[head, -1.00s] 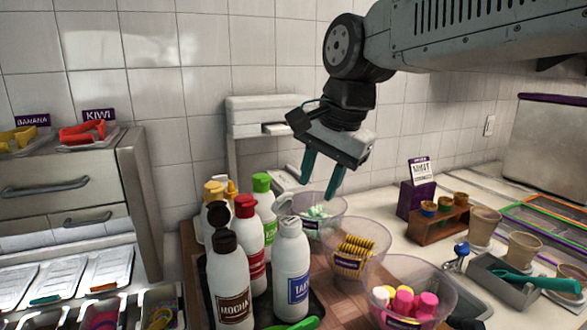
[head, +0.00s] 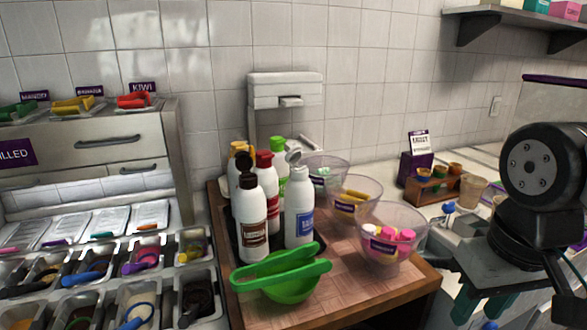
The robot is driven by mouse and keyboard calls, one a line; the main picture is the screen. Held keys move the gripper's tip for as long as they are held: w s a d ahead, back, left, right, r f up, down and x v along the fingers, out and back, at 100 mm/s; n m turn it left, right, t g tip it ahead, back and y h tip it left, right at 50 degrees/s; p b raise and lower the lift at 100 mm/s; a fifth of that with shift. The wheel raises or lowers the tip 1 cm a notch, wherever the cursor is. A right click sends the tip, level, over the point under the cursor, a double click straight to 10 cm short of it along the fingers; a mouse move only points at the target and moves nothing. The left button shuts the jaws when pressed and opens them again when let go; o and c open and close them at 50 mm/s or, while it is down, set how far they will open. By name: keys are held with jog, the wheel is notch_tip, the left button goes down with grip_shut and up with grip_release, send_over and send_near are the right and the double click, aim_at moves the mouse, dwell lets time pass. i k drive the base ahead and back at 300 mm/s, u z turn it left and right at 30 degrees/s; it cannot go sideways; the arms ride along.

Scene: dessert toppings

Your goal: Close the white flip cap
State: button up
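The bottle with the white flip cap (head: 294,158) is a white bottle (head: 299,211) with a blue label, at the front right of the bottle group in the head view. Its cap appears flipped up and open. My gripper (head: 477,308) is at the lower right, well to the right of the bottle and apart from it. Its teal fingers point down and look spread apart, with nothing visible between them. Their tips run near the bottom edge of the picture.
A mocha bottle (head: 250,217) and others with red, green and yellow caps crowd beside it. Clear bowls (head: 393,235) stand to the right. Green tongs (head: 280,268) lie over a green bowl (head: 291,290) in front.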

aim_at(294, 155)
jog(key=k, duration=1.15)
jog(key=u, duration=0.8)
jog(key=i, duration=1.65)
jog(key=z, duration=0.9)
